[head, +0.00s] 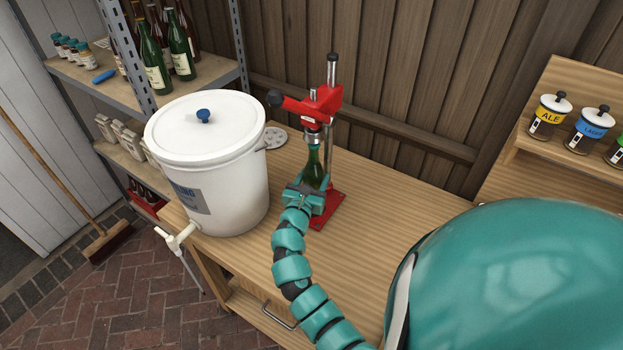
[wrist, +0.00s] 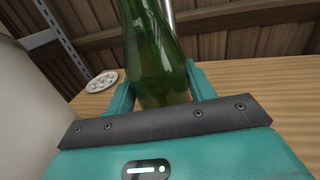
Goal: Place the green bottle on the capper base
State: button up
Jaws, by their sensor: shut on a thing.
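The green bottle (head: 314,168) stands about upright at the red capper, its neck just under the capper head (head: 312,106). My gripper (head: 307,190) is shut on the lower part of the bottle. In the wrist view the bottle (wrist: 155,55) sits between the two teal fingers of my gripper (wrist: 160,92). The red capper base (head: 327,211) shows beside and below my gripper. The bottle's bottom is hidden by my gripper, so I cannot tell whether it touches the base.
A white lidded bucket (head: 235,180) with a tap stands close on the left of the wooden bench (head: 375,215). A shelf (head: 205,80) with several bottles is at the back left. Jars (head: 587,130) stand at right. The bench right of the capper is clear.

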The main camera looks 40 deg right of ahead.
jog(key=shift+f, duration=1.4)
jog(key=o, duration=1.4)
jog(key=shift+r, duration=0.2)
jog(key=shift+b+v, duration=1.7)
jog(key=shift+v, duration=4.35)
jog(key=shift+f, duration=0.15)
